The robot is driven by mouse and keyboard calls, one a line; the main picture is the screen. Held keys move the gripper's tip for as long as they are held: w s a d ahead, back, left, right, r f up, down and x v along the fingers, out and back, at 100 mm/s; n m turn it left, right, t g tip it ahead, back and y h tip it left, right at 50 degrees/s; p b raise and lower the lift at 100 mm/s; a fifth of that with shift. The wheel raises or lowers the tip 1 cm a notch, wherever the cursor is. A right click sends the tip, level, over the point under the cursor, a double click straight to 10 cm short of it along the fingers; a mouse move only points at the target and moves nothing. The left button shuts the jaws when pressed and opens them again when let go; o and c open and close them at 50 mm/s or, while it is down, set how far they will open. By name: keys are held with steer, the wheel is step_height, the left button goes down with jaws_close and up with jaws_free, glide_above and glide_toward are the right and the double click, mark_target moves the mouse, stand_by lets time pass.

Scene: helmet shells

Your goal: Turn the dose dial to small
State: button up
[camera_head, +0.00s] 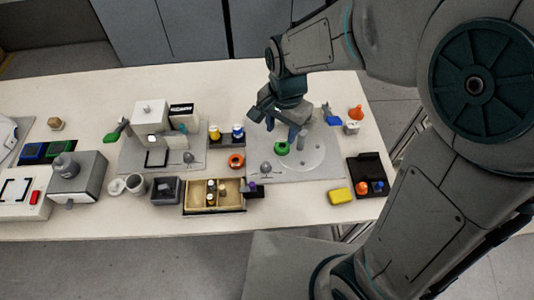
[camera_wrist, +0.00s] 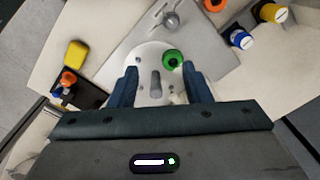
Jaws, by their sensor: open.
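My gripper (camera_head: 282,130) is open above the grey board (camera_head: 322,172) at the right of the table. In the wrist view my gripper (camera_wrist: 160,69) has its two blue fingers apart, with a grey post (camera_wrist: 155,84) showing between them. The post stands on a pale round plate (camera_wrist: 146,62) with small marks or holes. A green ring (camera_wrist: 172,59) sits on the plate by the right finger; it also shows in the head view (camera_head: 282,148). I cannot tell for sure which part is the dose dial, and no size label is readable.
A grey knob on a stem (camera_head: 265,168) stands at the board's left front. An orange ring (camera_head: 236,161) and a wooden tray (camera_head: 190,208) lie to the left.

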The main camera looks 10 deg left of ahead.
mark_target(266, 164)
steer(key=shift+m, duration=0.5)
steer(key=a+f, duration=0.1)
steer(key=f, duration=0.4)
steer(key=a+f, duration=0.1)
steer(key=f, duration=0.4)
steer(key=a+f, duration=0.1)
steer(key=f, duration=0.5)
steer(key=shift+s+a+f, duration=0.1)
steer(key=shift+a, duration=0.2)
jaws_close()
